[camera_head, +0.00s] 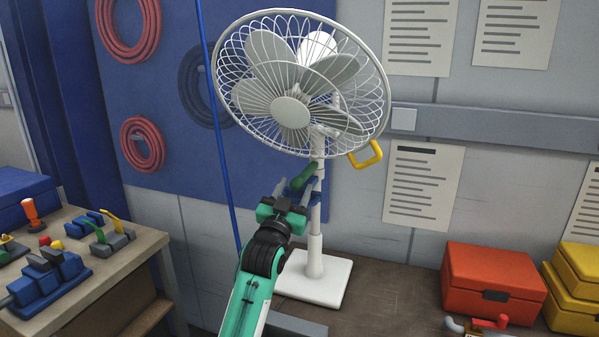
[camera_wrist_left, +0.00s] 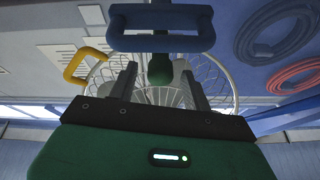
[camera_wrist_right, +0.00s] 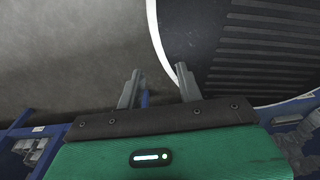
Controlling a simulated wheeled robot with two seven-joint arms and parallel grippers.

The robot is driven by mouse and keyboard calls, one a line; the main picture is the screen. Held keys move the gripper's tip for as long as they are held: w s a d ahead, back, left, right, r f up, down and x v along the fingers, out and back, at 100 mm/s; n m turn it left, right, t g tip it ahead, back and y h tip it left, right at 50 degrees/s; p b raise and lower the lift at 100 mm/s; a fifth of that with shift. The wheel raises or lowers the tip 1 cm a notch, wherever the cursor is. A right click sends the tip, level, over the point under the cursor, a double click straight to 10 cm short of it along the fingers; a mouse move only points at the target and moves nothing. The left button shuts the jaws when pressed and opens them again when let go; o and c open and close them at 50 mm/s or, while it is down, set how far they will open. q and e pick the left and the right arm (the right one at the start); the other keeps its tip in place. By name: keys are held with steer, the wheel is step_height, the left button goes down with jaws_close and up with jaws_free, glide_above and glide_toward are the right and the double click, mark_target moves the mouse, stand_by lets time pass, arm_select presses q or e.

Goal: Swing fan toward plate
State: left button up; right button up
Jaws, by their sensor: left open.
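The white fan (camera_head: 290,90) stands on a square base, its round cage facing forward and left. A yellow handle (camera_head: 366,155) sticks out from the cage's lower right; it also shows in the left wrist view (camera_wrist_left: 72,66). A green grip (camera_head: 305,176) and a blue handle (camera_head: 314,186) sit by the pole. My left gripper (camera_head: 290,190) is open just in front of them. In the left wrist view the green grip (camera_wrist_left: 159,70) appears between the fingertips; contact is unclear. A small pale plate (camera_head: 403,119) is on the wall rail, right of the fan. My right gripper (camera_wrist_right: 158,84) is open and empty.
An orange box (camera_head: 493,283) and yellow boxes (camera_head: 574,292) stand on the bench at right. A table (camera_head: 115,266) with coloured controls is at left. A blue cable (camera_head: 219,130) hangs left of the fan. Clear bench lies between fan base and orange box.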

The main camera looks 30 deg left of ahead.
mark_target(299, 177)
arm_select(q)
steer(key=x, duration=0.2)
steer(key=shift+w+a+r+p, duration=0.1)
steer(key=shift+w+r+p, duration=0.2)
steer(key=shift+r+p, duration=0.1)
steer(key=shift+w+a, duration=0.1)
steer(key=shift+w, duration=0.25)
steer(key=shift+w+r, duration=0.1)
steer(key=shift+w, duration=0.2)
arm_select(e)
steer(key=shift+w+d+r, duration=0.15)
steer(key=shift+w+r, duration=0.7)
arm_select(q)
steer(key=shift+c, duration=0.2)
arm_select(e)
steer(key=shift+s, duration=0.2)
arm_select(q)
jaws_close()
